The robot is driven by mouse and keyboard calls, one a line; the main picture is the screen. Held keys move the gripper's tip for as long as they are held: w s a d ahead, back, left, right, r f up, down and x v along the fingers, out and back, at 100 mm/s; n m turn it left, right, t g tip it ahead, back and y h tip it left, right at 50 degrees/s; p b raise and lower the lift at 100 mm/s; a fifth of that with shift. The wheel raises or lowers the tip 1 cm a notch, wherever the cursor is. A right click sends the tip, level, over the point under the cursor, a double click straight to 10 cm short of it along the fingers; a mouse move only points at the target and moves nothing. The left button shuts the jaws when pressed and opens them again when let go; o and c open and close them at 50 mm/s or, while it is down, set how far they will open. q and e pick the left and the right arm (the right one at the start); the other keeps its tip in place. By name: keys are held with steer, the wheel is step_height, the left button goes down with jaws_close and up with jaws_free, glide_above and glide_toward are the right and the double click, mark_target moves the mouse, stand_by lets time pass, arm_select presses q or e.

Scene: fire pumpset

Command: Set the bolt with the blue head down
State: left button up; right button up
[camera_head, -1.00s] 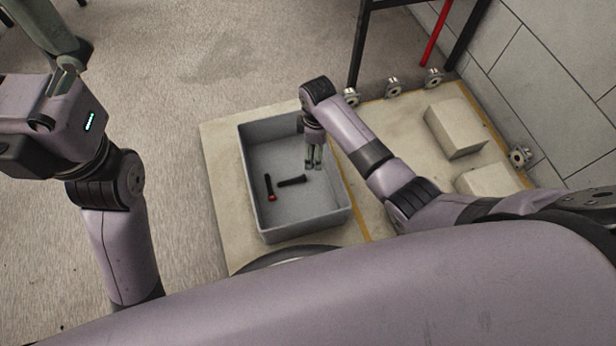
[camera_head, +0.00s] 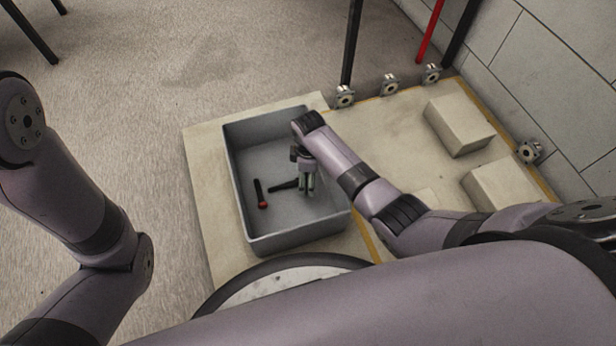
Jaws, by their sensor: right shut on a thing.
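My right gripper (camera_head: 308,184) is low inside the grey bin (camera_head: 236,170), in its right half, pointing down. It is shut on a dark bolt (camera_head: 284,187), which reaches out to the left of the fingers. The end of this bolt at the fingers is hidden, and I see no blue head. A second dark bolt with a red head (camera_head: 261,194) lies on the bin floor to the left, apart from the gripper. My left arm shows at the left edge, but its gripper is outside the view.
The bin stands on a pale board (camera_head: 205,190). Two pale blocks (camera_head: 459,125) (camera_head: 504,184) are to the right. Several metal flanged fittings (camera_head: 390,84) line the back and right edges. A tiled wall (camera_head: 545,75) is at the right.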

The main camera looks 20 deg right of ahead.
steer(key=shift+f, duration=0.2)
steer(key=o, duration=1.7)
